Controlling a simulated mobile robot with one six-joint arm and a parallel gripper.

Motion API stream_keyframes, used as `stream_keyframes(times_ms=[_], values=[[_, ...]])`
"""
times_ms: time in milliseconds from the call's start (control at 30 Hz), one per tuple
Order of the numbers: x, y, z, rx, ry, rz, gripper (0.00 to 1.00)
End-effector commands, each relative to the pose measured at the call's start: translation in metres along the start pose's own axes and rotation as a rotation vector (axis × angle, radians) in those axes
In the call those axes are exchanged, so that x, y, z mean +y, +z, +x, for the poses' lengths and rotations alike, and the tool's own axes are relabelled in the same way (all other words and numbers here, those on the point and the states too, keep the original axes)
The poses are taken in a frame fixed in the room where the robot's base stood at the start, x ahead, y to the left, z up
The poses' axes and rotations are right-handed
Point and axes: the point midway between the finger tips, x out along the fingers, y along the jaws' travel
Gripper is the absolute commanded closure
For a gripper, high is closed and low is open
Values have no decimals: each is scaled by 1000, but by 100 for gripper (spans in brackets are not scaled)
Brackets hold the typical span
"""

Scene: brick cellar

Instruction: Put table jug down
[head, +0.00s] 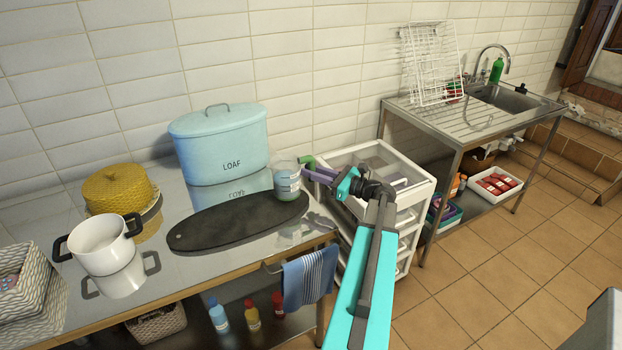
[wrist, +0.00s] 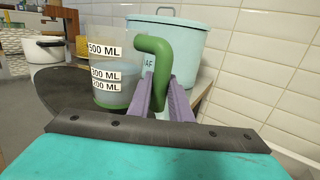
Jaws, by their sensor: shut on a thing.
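The jug (head: 287,184) is clear with a bluish tint, and its green handle shows at its right. In the wrist view the jug (wrist: 112,72) carries white volume labels, stands upright and holds some pale blue liquid. My gripper (head: 309,172) has its purple fingers shut on the green handle; the fingers (wrist: 163,98) also show in the wrist view. The jug is at the right end of the dark oval board (head: 215,226) on the metal-topped table (head: 160,278). I cannot tell whether its base touches the board.
A blue LOAF bin (head: 220,138) stands behind the board. A white pot (head: 100,244), a yellow lidded container (head: 117,188) and a patterned basket (head: 27,288) are at the left. A white drawer unit (head: 408,188) stands beyond the table's right end. The board's middle is clear.

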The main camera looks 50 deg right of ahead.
Motion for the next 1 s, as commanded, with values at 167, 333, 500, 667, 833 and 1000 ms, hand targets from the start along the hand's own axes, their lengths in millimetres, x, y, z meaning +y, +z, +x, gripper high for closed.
stream_keyframes(times_ms=[167,333,500,667,833,1000], values=[[0,1,0,-3,0,1,100],[-5,1,5,-2,0,1,100],[-7,-10,6,-2,0,4,100],[-7,-24,6,-3,0,4,100],[-6,-34,6,-3,1,3,100],[-6,-35,6,-3,1,1,100]])
